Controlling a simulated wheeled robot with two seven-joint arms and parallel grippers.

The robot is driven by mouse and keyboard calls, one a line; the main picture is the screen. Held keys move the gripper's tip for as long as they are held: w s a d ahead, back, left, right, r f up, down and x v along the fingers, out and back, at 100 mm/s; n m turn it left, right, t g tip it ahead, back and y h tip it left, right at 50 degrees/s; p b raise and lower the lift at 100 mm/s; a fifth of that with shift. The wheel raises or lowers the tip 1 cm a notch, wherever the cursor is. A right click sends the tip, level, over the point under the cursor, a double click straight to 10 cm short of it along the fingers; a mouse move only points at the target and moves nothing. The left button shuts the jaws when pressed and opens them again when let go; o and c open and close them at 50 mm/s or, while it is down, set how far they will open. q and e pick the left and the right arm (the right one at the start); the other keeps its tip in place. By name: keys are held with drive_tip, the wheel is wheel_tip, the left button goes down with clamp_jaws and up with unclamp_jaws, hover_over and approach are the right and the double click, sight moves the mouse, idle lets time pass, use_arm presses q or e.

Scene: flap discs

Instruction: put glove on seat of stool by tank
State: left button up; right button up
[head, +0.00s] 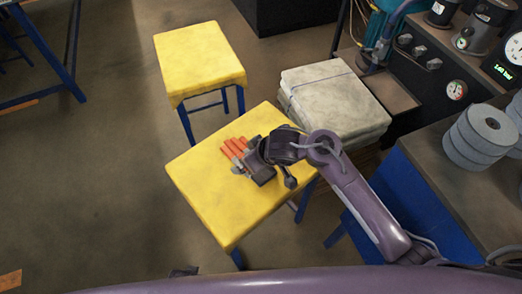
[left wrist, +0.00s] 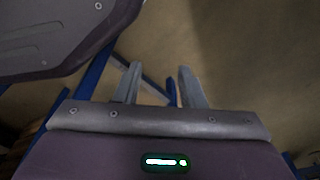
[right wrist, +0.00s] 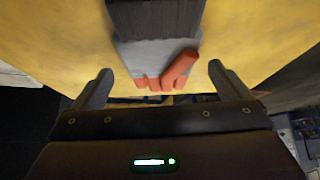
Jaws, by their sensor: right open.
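A work glove (head: 235,149) with orange fingers and a dark grey cuff lies on a near yellow-covered seat (head: 215,208). My right gripper (head: 265,176) is over the glove, open. In the right wrist view the glove (right wrist: 157,55) lies ahead of and between the spread fingertips (right wrist: 158,82); contact cannot be told. A second yellow-topped stool (head: 200,58) with blue legs stands behind, its seat bare. A teal rounded body (head: 392,8), possibly the tank, is partly cut off at the upper right. My left gripper (left wrist: 160,85) shows only in its wrist view, open and empty over floor.
A stack of grey folded cloths (head: 333,95) stands just right of the near seat. A dark panel with gauges (head: 455,90) and a bench with grey discs (head: 482,135) are at right. Open floor (head: 90,150) is at left.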

use_arm(q)
drive_tip(key=s+a+p, duration=0.2)
drive_tip(key=s+p, duration=0.4)
drive_tip(key=s, duration=0.6)
drive_tip(key=shift+f+g, duration=0.25)
drive_tip(key=shift+g, duration=0.15)
use_arm(e)
drive_tip(key=v, duration=1.1)
use_arm(q)
drive_tip(key=shift+a, duration=0.1)
